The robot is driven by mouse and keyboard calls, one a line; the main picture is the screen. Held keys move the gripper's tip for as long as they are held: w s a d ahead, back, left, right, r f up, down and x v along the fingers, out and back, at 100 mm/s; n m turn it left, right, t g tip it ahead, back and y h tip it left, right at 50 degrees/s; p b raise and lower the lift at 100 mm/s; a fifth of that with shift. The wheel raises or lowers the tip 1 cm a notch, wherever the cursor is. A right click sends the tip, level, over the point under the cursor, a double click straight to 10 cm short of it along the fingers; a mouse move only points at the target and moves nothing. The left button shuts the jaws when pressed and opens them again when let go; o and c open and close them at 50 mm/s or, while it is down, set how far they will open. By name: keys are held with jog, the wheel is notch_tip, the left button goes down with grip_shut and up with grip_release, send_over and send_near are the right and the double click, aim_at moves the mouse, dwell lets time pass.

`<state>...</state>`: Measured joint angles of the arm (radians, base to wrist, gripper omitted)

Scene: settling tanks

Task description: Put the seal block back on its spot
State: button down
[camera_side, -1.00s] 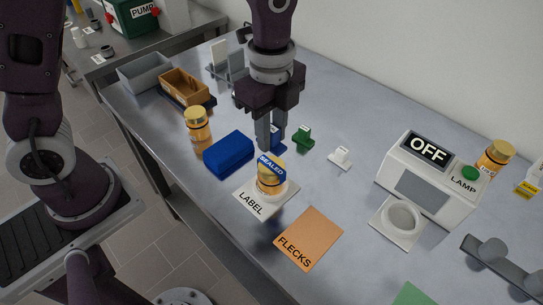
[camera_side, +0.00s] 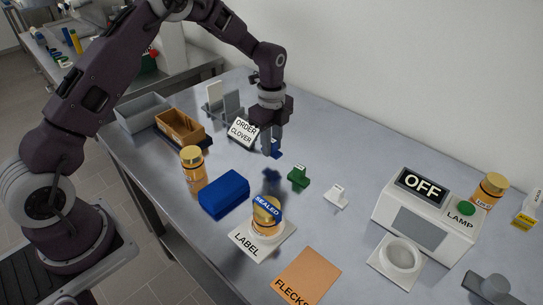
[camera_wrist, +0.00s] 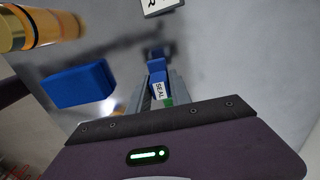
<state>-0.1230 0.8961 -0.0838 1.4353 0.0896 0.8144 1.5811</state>
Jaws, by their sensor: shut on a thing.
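My gripper (camera_side: 268,150) is shut on the blue seal block. The seal block (camera_side: 277,150) shows as a small blue piece at the fingertips in the side view. In the wrist view the seal block (camera_wrist: 158,70) is between the fingers, with a white "SEAL" label facing the camera. It appears held a little above the table, over a dark shadow, though the gap is hard to judge. A green block (camera_side: 298,177) and a white block (camera_side: 337,197) stand in front and to the right of it. I cannot make out a marked spot for the seal block.
An "ORDER CLOVER" sign (camera_side: 242,131) stands just left of my gripper. A blue case (camera_side: 224,194), an amber jar (camera_side: 193,170) and a "SEALED" jar (camera_side: 266,216) on a label pad are nearer the front. A lamp box (camera_side: 425,215) stands right. Open table lies behind the blocks.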

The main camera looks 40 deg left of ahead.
jog(key=shift+f, duration=1.85)
jog(key=shift+f, duration=0.1)
jog(key=c, duration=1.2)
grip_release()
notch_tip(320, 180, up, 12)
jog(key=shift+r, duration=0.15)
